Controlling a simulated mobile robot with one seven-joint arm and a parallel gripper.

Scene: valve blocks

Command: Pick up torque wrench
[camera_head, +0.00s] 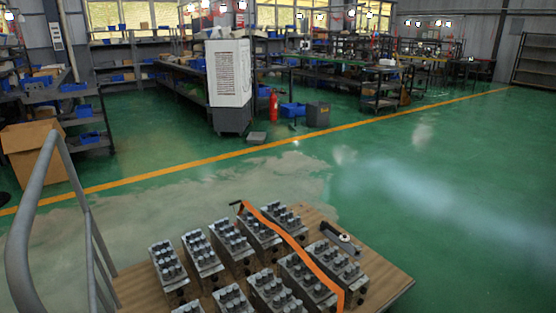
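The metal valve blocks (202,254) stand in rows, each with several round caps. My gripper is not in view.
The blocks stand on a wooden-topped surface (390,282), cut off by the bottom edge. A grey tubular handrail (40,200) rises at the left, with a cardboard box (33,150) behind it. Green floor is open beyond and right.

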